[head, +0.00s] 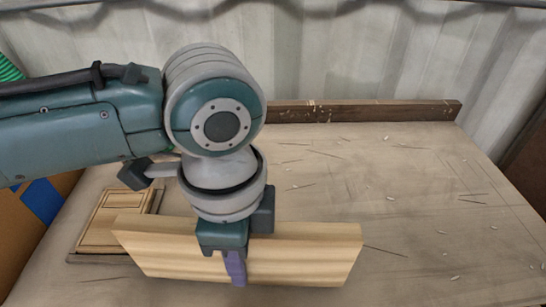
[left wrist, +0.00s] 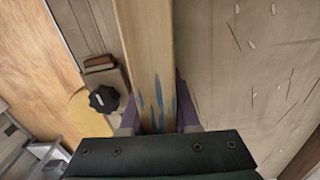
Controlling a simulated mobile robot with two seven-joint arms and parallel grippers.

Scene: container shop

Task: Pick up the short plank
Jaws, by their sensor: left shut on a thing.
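The short plank (head: 310,250) is pale wood with a straight grain. It stands on its long edge across the front of the table in the head view. My left gripper (head: 235,265) reaches down from above and is shut on it left of its middle, with one purple finger showing on the near face. In the left wrist view the plank (left wrist: 146,50) runs away between the purple fingers, with blue paint marks near the grip. I cannot tell whether its lower edge touches the table. My right gripper is not in view.
The worktable (head: 440,200) is scattered with splinters and chips, and clear on the right. A dark beam (head: 360,111) lies along its back edge. A framed wooden panel (head: 107,222) lies at left, partly behind the plank. A black knob (left wrist: 104,99) shows in the left wrist view.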

